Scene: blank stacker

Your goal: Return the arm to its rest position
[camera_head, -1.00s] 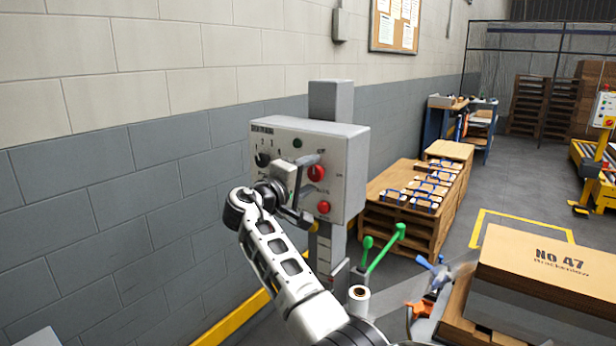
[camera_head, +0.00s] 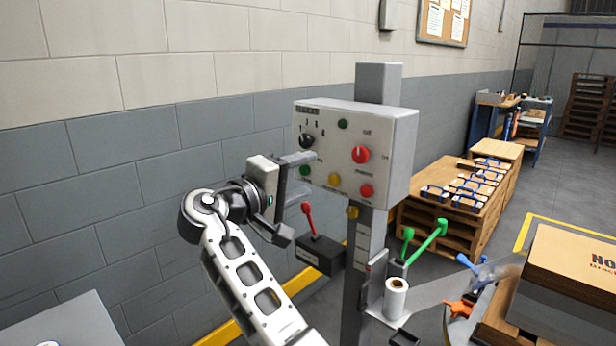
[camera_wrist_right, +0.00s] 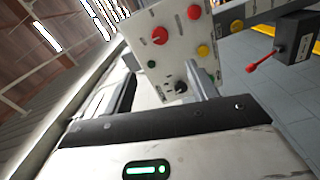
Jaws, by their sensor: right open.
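My right gripper (camera_head: 296,192) is open and empty, held to the left of the grey control box (camera_head: 402,165). In the head view its upper finger overlaps the box's left edge; I cannot tell the exact gap. The box face carries a black selector knob (camera_head: 307,140), a red knob (camera_head: 361,154) and several green, yellow and red buttons. In the right wrist view the panel (camera_wrist_right: 177,58) shows tilted beyond the gripper, with the red knob (camera_wrist_right: 160,35) and black knob (camera_wrist_right: 181,87) clear of the fingers. My left gripper is out of view.
A dark box with a red lever (camera_head: 318,253) sits low on the post (camera_head: 356,265). Green-handled levers (camera_head: 427,240), a white roll (camera_head: 396,298) and a carton (camera_head: 570,275) stand to the right. The block wall (camera_head: 110,180) is behind my arm.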

